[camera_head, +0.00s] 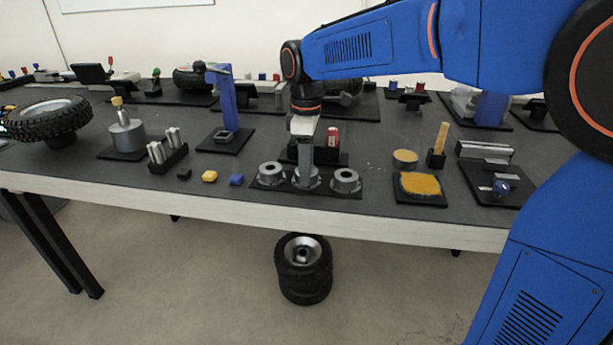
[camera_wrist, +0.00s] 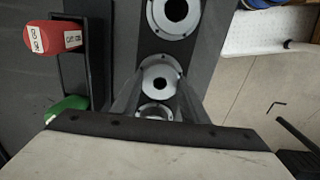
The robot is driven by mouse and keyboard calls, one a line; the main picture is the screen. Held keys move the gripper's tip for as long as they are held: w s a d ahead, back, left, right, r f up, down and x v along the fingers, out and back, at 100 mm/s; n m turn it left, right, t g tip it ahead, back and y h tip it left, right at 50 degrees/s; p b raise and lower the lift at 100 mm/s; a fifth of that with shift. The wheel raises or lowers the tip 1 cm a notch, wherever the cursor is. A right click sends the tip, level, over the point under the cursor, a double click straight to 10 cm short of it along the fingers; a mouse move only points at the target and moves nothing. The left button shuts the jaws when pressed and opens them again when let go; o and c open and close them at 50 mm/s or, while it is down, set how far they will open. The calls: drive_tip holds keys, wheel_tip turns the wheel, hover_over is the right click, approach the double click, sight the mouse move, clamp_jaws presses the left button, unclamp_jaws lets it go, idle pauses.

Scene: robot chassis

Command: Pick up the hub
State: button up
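Three grey round hubs with centre holes sit in a row on a black tray (camera_head: 350,192) at the table's front edge: the left hub (camera_head: 271,173), middle hub (camera_head: 308,184) and right hub (camera_head: 345,180). My gripper (camera_head: 306,170) points down at the middle hub and hides part of it. In the wrist view, the fingers (camera_wrist: 160,88) are apart, on either side of one hub (camera_wrist: 160,71). I cannot tell whether they touch it. Another hub (camera_wrist: 172,32) is clear above it, and a third (camera_wrist: 154,111) is partly hidden by my gripper.
A black holder with a red item (camera_head: 332,137) stands just behind the tray; a green item (camera_wrist: 68,106) is beside it. Small yellow (camera_head: 209,176) and blue (camera_head: 236,179) blocks lie left. A yellow-topped pad (camera_head: 420,185) is right. Tyres (camera_head: 303,270) are beneath the table.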

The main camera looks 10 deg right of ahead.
drive_tip(key=c, duration=0.4)
drive_tip(key=shift+r, duration=0.1)
